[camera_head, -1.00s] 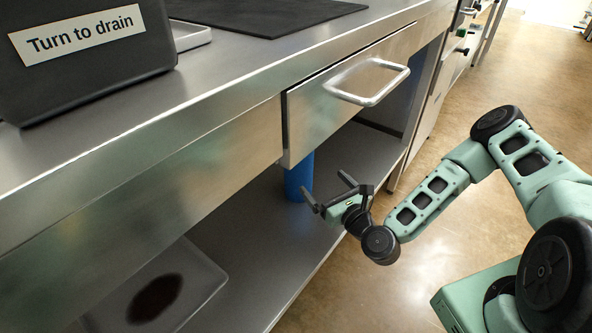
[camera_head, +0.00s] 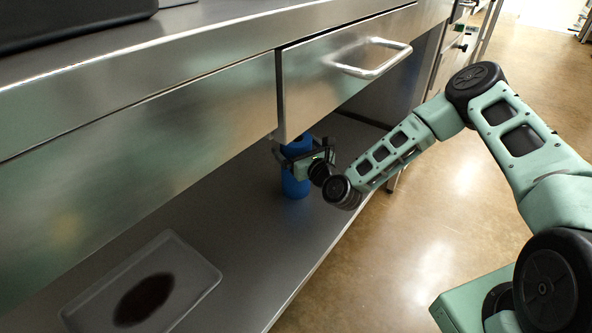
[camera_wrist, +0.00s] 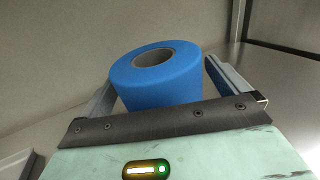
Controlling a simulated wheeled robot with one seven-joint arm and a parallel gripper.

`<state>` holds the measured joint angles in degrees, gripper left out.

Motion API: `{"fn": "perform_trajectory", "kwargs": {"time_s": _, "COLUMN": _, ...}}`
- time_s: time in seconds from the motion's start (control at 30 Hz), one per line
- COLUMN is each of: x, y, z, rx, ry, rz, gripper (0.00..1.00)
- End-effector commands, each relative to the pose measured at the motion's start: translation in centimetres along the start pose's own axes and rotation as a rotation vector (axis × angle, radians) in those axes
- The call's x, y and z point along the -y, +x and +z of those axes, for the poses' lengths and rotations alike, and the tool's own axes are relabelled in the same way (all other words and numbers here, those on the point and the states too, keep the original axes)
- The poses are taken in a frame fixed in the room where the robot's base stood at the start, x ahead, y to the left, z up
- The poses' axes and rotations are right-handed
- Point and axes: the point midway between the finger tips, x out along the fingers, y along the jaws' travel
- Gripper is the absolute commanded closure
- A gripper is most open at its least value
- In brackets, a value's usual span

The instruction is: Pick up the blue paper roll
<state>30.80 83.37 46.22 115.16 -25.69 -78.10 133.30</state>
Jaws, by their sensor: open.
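The blue paper roll (camera_head: 295,186) stands upright on the lower shelf, under the drawer. It also shows in the wrist view (camera_wrist: 157,85), with its hollow core facing up. My gripper (camera_head: 284,152) is at the roll, with its upper body in front of the roll's middle in the head view. In the wrist view my gripper (camera_wrist: 160,80) is open, with one finger on the left side of the roll and one on the right. I cannot tell whether the fingers touch it. The roll's lower part is hidden behind the gripper in the wrist view.
The steel lower shelf (camera_head: 250,225) is mostly clear. A shallow tray (camera_head: 205,268) with a dark patch lies at its left front. The closed drawer (camera_head: 310,90) with a bar handle (camera_head: 375,60) hangs close above the roll and my gripper.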

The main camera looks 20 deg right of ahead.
Motion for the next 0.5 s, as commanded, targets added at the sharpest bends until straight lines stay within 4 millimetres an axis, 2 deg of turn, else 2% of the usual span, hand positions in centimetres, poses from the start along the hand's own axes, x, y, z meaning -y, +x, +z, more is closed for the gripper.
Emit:
{"fn": "perform_trajectory", "kwargs": {"time_s": 0.27, "x": -0.04, "y": 0.44, "z": 0.07, "rx": 0.000, "ry": 0.001, "rz": 0.001, "gripper": 0.00}}
{"fn": "perform_trajectory", "kwargs": {"time_s": 0.37, "x": -0.03, "y": 0.43, "z": 0.06, "rx": 0.000, "ry": 0.001, "rz": 0.001, "gripper": 0.22}}
{"fn": "perform_trajectory", "kwargs": {"time_s": 0.5, "x": -0.02, "y": 0.42, "z": 0.05, "rx": 0.000, "ry": 0.000, "rz": 0.000, "gripper": 0.61}}
